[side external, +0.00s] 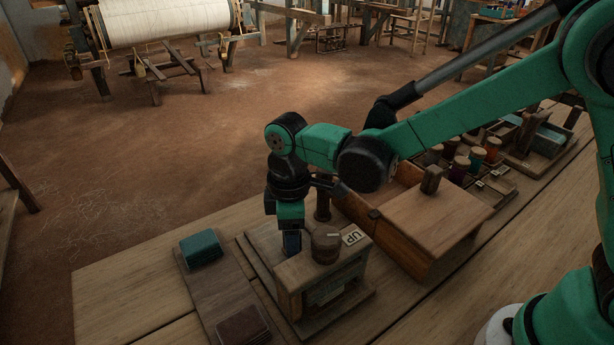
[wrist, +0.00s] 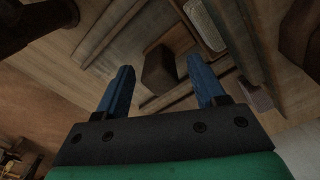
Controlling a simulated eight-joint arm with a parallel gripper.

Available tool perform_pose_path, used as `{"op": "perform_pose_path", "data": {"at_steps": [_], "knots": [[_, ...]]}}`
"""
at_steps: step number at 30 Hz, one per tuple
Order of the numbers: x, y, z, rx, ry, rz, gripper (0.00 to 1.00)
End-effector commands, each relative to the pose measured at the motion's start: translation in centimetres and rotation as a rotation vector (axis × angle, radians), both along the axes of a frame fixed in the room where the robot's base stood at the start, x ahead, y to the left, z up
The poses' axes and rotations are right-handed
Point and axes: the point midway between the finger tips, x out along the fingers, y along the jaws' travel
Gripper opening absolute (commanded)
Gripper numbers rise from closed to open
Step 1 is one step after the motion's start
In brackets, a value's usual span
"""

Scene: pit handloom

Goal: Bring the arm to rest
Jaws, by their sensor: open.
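My green and black arm reaches in from the right in the side external view. My gripper (side external: 291,243) points down beside a small wooden box (side external: 290,283) on the bench. In the wrist view my gripper (wrist: 160,66) shows two blue fingers spread wide and parallel. A dark brown block (wrist: 159,72) appears between the fingers in that view, apart from both. I cannot tell how far below the fingertips it lies. Nothing is held. In the side external view the fingertips are partly hidden by the box.
The box bears a round brown knob (side external: 326,246) and an "UP" label (side external: 354,237). A board (side external: 224,294) with a teal block (side external: 201,248) lies left. A lidded wooden case (side external: 437,225) and several thread spools (side external: 477,160) stand right. The bench front-left (side external: 125,290) is clear.

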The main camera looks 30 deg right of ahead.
Motion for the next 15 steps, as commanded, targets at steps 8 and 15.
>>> {"op": "perform_pose_path", "data": {"at_steps": [8, 15], "knots": [[0.0, -0.01, -1.05, 0.0, 0.0, -0.001, 0.63], [0.0, -0.01, -1.02, 0.0, 0.0, -0.001, 0.63]]}}
